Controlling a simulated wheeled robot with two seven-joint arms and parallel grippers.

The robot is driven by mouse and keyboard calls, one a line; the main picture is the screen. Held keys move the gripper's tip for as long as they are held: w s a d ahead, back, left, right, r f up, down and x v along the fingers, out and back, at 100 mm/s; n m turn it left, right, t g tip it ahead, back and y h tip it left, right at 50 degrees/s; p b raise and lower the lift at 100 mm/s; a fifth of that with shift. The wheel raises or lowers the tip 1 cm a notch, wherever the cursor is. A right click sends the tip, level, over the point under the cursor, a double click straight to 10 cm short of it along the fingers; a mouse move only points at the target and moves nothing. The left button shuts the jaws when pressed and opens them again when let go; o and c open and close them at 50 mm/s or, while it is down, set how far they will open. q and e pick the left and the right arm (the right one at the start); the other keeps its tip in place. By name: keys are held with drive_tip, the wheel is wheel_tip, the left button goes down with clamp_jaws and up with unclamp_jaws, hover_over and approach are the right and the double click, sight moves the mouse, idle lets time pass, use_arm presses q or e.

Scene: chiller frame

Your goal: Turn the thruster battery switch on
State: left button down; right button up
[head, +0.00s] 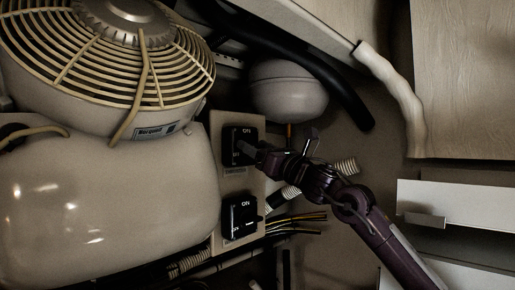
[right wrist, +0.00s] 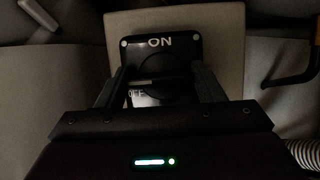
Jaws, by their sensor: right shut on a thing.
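Two black rotary switches sit one above the other on a beige panel (head: 228,182). My right gripper (head: 258,153) reaches in from the lower right and is shut on the knob of the upper switch (head: 236,133). In the right wrist view, the fingers (right wrist: 157,88) stand on both sides of this switch's round knob (right wrist: 160,68). ON shows at the top of its plate and OFF at the lower left. The knob's exact angle is hard to tell. The lower switch (head: 239,218) is untouched. The small labels are unreadable, so I cannot tell which switch is the thruster's. My left gripper is out of view.
A large beige unit (head: 110,200) with a fan grille (head: 105,65) fills the left. A round tank (head: 288,92) and a black hose (head: 335,75) are above the gripper. Loose wires (head: 298,218) and a ribbed hose lie below. White boards (head: 455,205) stand at the right.

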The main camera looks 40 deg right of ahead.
drive_tip(key=shift+m+h, duration=0.4)
drive_tip(key=shift+m, duration=0.2)
drive_tip(key=shift+c, duration=0.3)
drive_tip(key=shift+r+m+h, duration=0.1)
drive_tip(key=shift+m+h, duration=0.3)
drive_tip(key=shift+m, duration=0.6)
drive_tip(key=m+h, duration=0.2)
drive_tip(key=m, duration=0.1)
drive_tip(key=shift+r+m+p, duration=0.1)
drive_tip(key=shift+m+p, duration=0.3)
drive_tip(key=m+h, duration=0.1)
drive_tip(key=m, duration=0.1)
drive_tip(key=m+g+h+p, duration=0.1)
drive_tip(key=m, duration=0.1)
drive_tip(key=shift+r+m+g, duration=0.1)
drive_tip(key=shift+m+g, duration=0.2)
drive_tip(key=shift+m, duration=0.1)
drive_tip(key=m+g+h+p, duration=0.1)
drive_tip(key=m+p, duration=0.1)
drive_tip(key=m, duration=0.1)
drive_tip(key=shift+r, duration=0.1)
drive_tip(key=m+p, duration=0.1)
drive_tip(key=m, duration=0.1)
drive_tip(key=m+g+h+p, duration=0.1)
drive_tip(key=m+p, duration=0.1)
drive_tip(key=shift+g, duration=0.3)
drive_tip(key=shift+m+g+p, duration=0.6)
drive_tip(key=shift+m+p, duration=0.35)
drive_tip(key=shift+m, duration=0.85)
drive_tip(key=shift+f, duration=0.2)
